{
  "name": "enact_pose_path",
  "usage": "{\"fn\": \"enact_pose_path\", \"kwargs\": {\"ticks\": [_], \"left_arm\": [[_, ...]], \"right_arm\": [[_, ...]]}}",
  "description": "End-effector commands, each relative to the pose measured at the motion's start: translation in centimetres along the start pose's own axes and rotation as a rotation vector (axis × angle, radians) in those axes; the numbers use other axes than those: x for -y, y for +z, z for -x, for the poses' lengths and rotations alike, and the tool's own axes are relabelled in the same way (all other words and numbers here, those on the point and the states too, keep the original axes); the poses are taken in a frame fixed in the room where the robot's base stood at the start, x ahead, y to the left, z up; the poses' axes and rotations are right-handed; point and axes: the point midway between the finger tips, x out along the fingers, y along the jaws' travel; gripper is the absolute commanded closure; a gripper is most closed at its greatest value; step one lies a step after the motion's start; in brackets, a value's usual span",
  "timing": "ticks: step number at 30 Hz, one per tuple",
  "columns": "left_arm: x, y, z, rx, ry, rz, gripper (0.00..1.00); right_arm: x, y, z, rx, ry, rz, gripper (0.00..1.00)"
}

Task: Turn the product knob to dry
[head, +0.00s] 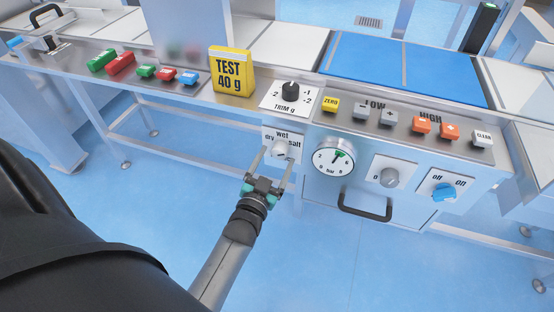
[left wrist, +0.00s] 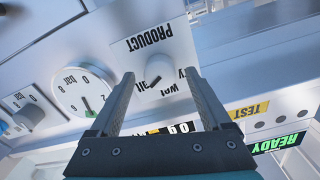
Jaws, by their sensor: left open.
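The product knob (head: 279,149) is a small pale grey dial on a white plate marked wet, dry and salt, on the front of the machine. In the left wrist view the knob (left wrist: 158,69) and its PRODUCT label appear upside down. A dark pointer mark shows on the knob, but I cannot tell for sure which word it points at. My left gripper (head: 273,159) is open in front of the plate, with one finger toward each side of the knob. In the left wrist view its fingers (left wrist: 159,76) frame the knob; contact cannot be told.
A round pressure gauge (head: 333,160), a grey dial (head: 389,177) and a blue off knob (head: 444,192) lie to the right. A dark handle (head: 365,208) sits below the gauge. The TRIM knob (head: 290,92) and yellow TEST 40 g block (head: 231,73) are above. The floor below is clear.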

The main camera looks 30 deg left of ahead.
Motion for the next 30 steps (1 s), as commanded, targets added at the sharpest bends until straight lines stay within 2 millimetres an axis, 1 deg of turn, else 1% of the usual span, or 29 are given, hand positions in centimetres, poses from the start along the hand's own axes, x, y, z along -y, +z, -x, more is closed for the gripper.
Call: {"fn": "enact_pose_path", "kwargs": {"ticks": [3, 6, 16, 30], "left_arm": [[0.0, 0.1, -1.0, 0.0, 0.0, 0.0, 0.18], [0.0, 0.1, -1.3, 0.0, 0.0, 0.0, 0.18], [0.0, 0.0, -1.5, 0.001, 0.001, 0.0, 0.18], [0.0, 0.0, -1.5, 0.001, 0.001, 0.0, 0.71]], "right_arm": [[-0.1, -0.3, 0.5, -0.01, 0.001, 0.0, 0.5], [-0.1, -0.5, 0.8, -0.015, 0.001, -0.001, 0.5], [-0.1, -0.6, 1.0, -0.015, 0.001, -0.001, 0.5], [0.0, -0.6, 1.0, -0.015, 0.001, -0.001, 0.5]]}}
